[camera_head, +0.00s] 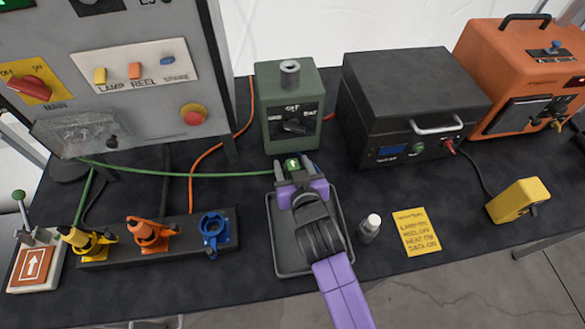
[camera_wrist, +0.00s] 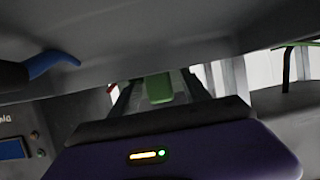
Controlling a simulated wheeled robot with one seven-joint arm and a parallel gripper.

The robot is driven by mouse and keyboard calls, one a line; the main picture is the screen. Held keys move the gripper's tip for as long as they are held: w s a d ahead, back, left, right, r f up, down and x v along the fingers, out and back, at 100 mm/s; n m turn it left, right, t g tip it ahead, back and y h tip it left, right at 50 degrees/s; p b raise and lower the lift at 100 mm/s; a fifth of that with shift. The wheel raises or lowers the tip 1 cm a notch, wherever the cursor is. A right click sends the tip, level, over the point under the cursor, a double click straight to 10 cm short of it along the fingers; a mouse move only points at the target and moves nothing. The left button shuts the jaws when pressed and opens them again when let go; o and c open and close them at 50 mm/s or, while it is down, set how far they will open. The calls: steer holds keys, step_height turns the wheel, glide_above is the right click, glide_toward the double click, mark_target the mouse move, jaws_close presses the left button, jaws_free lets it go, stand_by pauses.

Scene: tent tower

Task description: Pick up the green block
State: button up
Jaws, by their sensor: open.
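A small green block (camera_head: 292,164) shows at the tip of my gripper (camera_head: 296,168), just in front of the dark green switch box and at the far edge of the grey tray. It also shows in the wrist view (camera_wrist: 158,88), between the two fingers of my gripper (camera_wrist: 160,84). My gripper is open, with one finger on each side of the block. I cannot tell whether either finger touches it. The block's lower part is hidden by the gripper in the head view.
The green switch box (camera_head: 286,108) stands right behind the block. The grey tray (camera_head: 337,256) lies under my arm. A rack (camera_head: 188,243) with coloured clamps is at left. A green cable (camera_head: 180,171) runs towards the block.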

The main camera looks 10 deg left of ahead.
steer(key=shift+c, duration=0.2)
jaws_close()
steer(key=shift+r, duration=0.15)
